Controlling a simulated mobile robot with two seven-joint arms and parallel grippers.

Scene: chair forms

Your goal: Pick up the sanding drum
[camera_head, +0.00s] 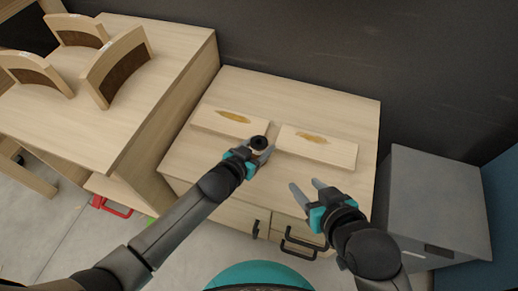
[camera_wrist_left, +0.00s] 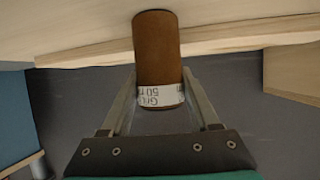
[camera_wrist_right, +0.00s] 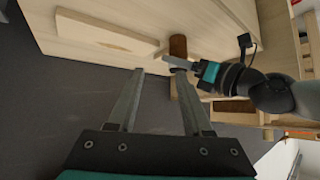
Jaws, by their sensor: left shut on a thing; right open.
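The sanding drum (camera_wrist_left: 157,50) is a brown cylinder with a white printed band at one end. In the left wrist view it sits between the fingers of my left gripper (camera_wrist_left: 158,100), which is shut on it near the band. In the head view the drum's dark round end (camera_head: 259,143) shows at my left gripper (camera_head: 255,155), over the cabinet top. I cannot tell whether the drum still touches the top. The drum also shows in the right wrist view (camera_wrist_right: 178,46). My right gripper (camera_head: 306,188) is open and empty above the cabinet's front right part.
Two pale boards with brown patches, a left one (camera_head: 228,122) and a right one (camera_head: 317,147), lie on the wooden cabinet (camera_head: 300,90). A higher table (camera_head: 110,120) with curved wooden chair parts stands left. A grey box (camera_head: 435,200) stands right.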

